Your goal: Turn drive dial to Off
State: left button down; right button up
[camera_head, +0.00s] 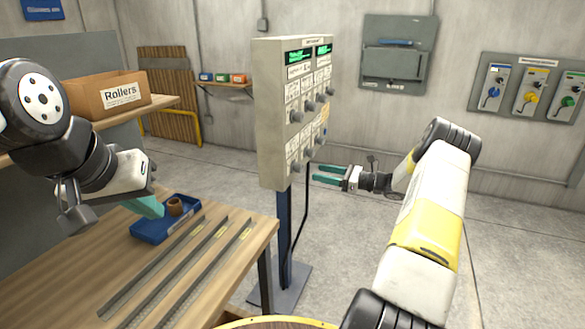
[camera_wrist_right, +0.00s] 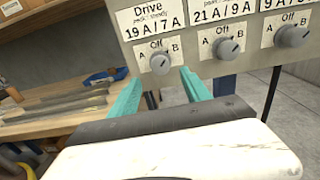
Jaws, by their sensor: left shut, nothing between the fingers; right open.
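The grey control panel (camera_head: 278,110) stands on a post and carries rows of grey knobs. In the right wrist view, the Drive dial (camera_wrist_right: 160,64) is the leftmost knob, under a "Drive 19 A / 7 A" label, with Off above it, A left and B right. In the head view the right gripper (camera_head: 316,174) points at the panel's lower part. My left gripper (camera_head: 152,208) is shut and empty near the blue tray.
Two other dials, one in the middle (camera_wrist_right: 228,47) and one at right (camera_wrist_right: 293,35), sit beside the Drive dial. The wooden table (camera_head: 100,270) holds the blue tray (camera_head: 150,232) and metal strips (camera_head: 180,262). A Rollers box (camera_head: 88,98) is on a shelf. Open floor lies right of the panel.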

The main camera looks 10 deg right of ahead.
aim_at(302, 169)
jog(key=x, duration=0.7)
jog(key=shift+w+a, duration=0.2)
jog(key=shift+a, duration=0.05)
jog(key=shift+c, duration=0.5)
grip_shut()
